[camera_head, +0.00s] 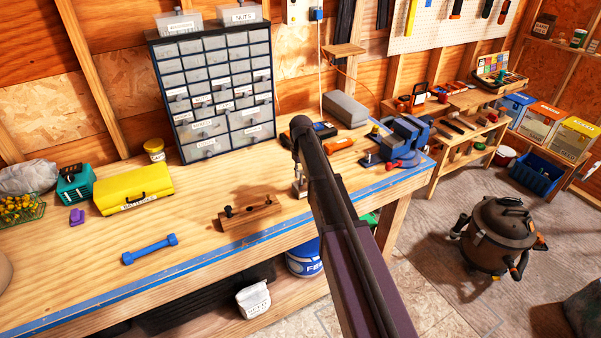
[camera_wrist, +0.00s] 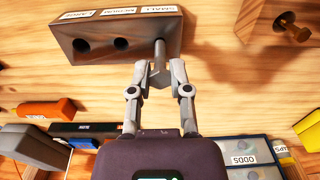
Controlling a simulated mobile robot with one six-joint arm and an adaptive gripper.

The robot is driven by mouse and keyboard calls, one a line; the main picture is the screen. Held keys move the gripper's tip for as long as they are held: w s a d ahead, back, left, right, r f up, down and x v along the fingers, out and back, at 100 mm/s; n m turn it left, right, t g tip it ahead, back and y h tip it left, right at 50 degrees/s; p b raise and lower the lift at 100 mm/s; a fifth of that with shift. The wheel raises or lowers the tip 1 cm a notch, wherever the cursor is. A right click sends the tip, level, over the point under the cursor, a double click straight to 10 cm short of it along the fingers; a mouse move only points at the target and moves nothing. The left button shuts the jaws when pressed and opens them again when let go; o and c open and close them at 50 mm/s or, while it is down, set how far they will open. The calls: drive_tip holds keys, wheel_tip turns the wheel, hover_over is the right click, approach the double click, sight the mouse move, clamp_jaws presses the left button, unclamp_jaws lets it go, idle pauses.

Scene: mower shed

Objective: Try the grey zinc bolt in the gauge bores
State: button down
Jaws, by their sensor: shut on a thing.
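The gauge block (camera_wrist: 110,22) is dark, with bores labelled large, medium and small. It lies at the top of the wrist view, where the labels read upside down. My gripper (camera_wrist: 160,78) is shut on the grey zinc bolt (camera_wrist: 160,55), whose shank lines up with the small bore. I cannot tell how far the shank is in the bore, if at all. The large and medium bores look empty. In the head view my gripper (camera_head: 299,187) shows just left of my arm, which hides the gauge block and the bolt.
A wooden block (camera_head: 250,216) with dark bolts stands left of my gripper; a bolt (camera_wrist: 291,28) in it shows in the wrist view. A drawer cabinet (camera_head: 215,90) stands behind. A vise (camera_head: 403,140) is to the right. A blue bar (camera_head: 149,250) and yellow case (camera_head: 134,190) lie left.

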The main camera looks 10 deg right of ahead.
sight(301, 172)
drive_tip(key=shift+f, duration=0.3)
drive_tip(key=shift+r, duration=0.45)
drive_tip(key=shift+f, duration=0.45)
idle(0.6)
drive_tip(key=shift+r+p, duration=0.35)
drive_tip(key=shift+r, duration=0.25)
idle(1.9)
drive_tip(key=shift+r+p, duration=2.4)
drive_tip(key=shift+f, duration=0.1)
wheel_tip(301, 172, down, 3)
drive_tip(key=b, duration=0.2)
drive_tip(key=shift+r+b, duration=0.2)
drive_tip(key=shift+b, duration=0.2)
drive_tip(key=shift+s, duration=0.1)
